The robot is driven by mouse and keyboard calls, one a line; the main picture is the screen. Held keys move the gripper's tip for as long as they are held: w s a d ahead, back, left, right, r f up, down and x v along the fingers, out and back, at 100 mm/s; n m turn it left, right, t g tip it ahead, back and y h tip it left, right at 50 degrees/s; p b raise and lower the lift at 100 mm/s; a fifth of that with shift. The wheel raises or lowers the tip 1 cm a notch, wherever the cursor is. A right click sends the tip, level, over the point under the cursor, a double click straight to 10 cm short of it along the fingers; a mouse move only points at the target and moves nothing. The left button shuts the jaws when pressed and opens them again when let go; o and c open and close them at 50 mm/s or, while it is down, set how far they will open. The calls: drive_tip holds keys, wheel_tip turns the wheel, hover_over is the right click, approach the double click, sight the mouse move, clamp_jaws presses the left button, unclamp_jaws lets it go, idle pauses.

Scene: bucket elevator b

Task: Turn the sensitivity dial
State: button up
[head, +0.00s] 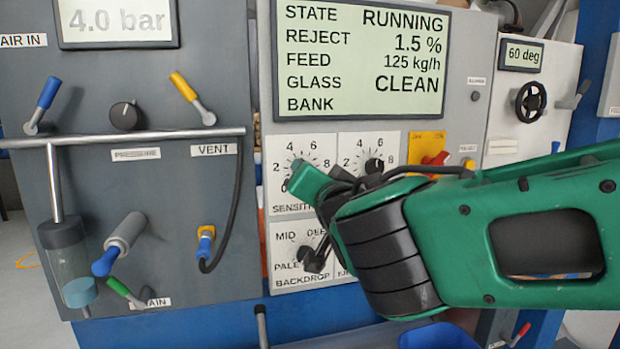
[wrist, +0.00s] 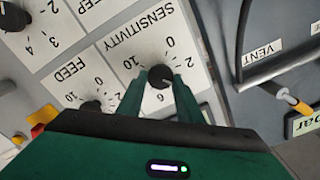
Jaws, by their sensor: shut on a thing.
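The sensitivity dial (wrist: 160,76) is a round black knob on a white scale plate marked SENSITIVITY. In the wrist view it sits between the two green fingers of my gripper (wrist: 161,80), which are shut on it. Its light mark appears to point towards the 6. The knob itself is largely hidden there.
The feed dial (head: 375,166) is close on the right, beside a red switch (head: 436,159) on yellow. The backdrop dial (head: 305,256) is below. The display (head: 358,60) above reads RUNNING and reject 1.5 %. A panel with levers (head: 145,220) stands on the left.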

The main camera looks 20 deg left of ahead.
drive_tip(key=shift+d+f+m, duration=0.1)
drive_tip(key=shift+f+m, duration=0.05)
drive_tip(key=shift+m, duration=0.25)
drive_tip(key=o, duration=1)
drive_tip(key=v, duration=1)
drive_tip(key=shift+s+d, duration=0.2)
drive_tip(key=shift+s, duration=0.05)
